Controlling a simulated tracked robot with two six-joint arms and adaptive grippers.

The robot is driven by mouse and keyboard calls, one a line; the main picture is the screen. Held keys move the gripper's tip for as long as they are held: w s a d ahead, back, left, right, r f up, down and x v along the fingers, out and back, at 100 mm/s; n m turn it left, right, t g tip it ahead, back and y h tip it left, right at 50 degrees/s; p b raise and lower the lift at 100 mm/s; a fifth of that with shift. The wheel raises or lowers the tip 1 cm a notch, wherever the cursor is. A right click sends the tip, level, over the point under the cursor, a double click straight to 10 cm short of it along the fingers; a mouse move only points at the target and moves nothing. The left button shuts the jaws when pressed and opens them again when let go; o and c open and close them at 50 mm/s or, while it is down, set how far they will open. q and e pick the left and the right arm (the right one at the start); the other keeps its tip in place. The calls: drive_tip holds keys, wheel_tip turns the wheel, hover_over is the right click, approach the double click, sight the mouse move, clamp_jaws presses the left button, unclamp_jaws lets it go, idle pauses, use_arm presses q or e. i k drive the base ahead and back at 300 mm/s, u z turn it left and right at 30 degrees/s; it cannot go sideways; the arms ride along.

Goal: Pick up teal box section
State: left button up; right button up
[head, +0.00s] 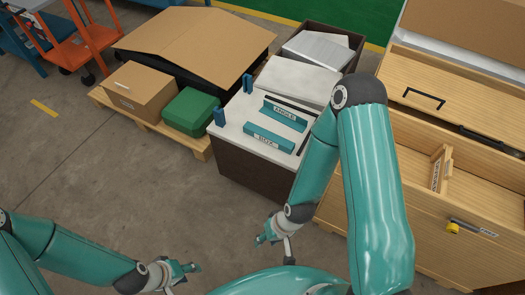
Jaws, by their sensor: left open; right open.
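The teal box section (268,138) lies on the white top of a dark brown stand (238,160), near its front edge. It has a pale label that seems to read BOX. A similar teal piece (286,113) with a label that seems to read ANGLE lies just behind it. My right gripper (263,240) is open and empty, low in front of the stand and apart from the box section. My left gripper (192,270) is open and empty at the bottom, further from the stand.
Blue upright blocks (219,116) stand at the white top's left edge. A pallet (196,147) with a green box (188,112) and cartons is to the left. A wooden bench (385,240) with drawers is to the right.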

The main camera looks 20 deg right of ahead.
sight(287, 146)
drive_tip(key=u, duration=0.05)
drive_tip(key=k, duration=0.3)
drive_tip(key=z, duration=0.2)
drive_tip(key=i, duration=1.35)
drive_tip(key=u, duration=0.05)
